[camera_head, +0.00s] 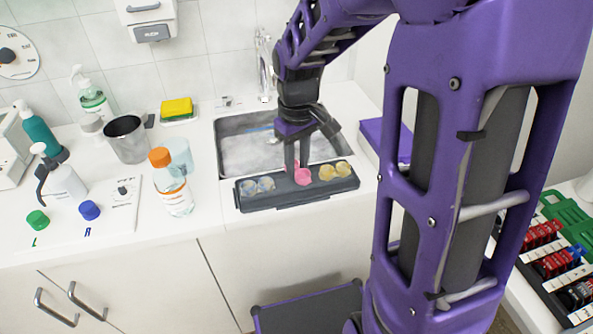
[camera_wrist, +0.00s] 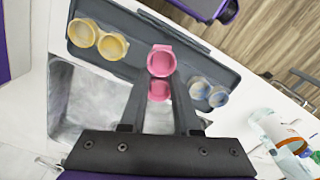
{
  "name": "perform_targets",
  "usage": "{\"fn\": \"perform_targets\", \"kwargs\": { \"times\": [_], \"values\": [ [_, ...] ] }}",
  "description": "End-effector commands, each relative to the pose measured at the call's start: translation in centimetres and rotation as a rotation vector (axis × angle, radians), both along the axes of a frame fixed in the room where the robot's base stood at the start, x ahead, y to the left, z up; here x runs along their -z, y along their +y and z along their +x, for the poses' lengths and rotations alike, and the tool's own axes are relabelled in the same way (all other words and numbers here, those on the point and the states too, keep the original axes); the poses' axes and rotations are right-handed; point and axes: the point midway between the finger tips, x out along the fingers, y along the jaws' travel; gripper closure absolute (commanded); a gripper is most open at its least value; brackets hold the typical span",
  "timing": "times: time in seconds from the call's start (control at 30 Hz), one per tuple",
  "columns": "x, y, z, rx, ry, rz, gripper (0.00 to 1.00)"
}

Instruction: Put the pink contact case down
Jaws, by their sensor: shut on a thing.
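The pink contact case (camera_head: 303,177) is between the fingertips of my gripper (camera_head: 297,167), over the middle of a dark grey tray (camera_head: 290,198). In the wrist view, my gripper (camera_wrist: 160,82) is shut on the pink case (camera_wrist: 161,61), with one pink cup beyond the fingertips and the other between them. I cannot tell whether the case touches the tray (camera_wrist: 210,62). A yellow contact case (camera_head: 335,171) lies in the tray to the right, and a pale blue one (camera_head: 257,186) lies to the left; both stand apart from the pink case.
A metal sink (camera_head: 228,128) lies behind the tray. Green (camera_head: 38,220) and blue (camera_head: 89,210) caps lie at the left. The counter's front edge is close to the tray.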

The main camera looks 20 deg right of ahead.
Motion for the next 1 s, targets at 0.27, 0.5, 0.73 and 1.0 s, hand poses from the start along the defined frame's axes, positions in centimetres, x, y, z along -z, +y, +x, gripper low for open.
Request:
{"fn": "perform_targets", "kwargs": {
  "times": [0.27,0.5,0.73,1.0],
  "values": [
    [2.0,0.0,0.0,0.000,0.000,-0.001,1.00],
    [2.3,0.0,0.0,0.000,0.000,-0.001,1.00],
    [2.3,0.0,0.0,0.000,0.000,-0.001,0.40],
    [2.3,0.0,0.0,0.000,-0.001,-0.001,0.40]
  ]
}}
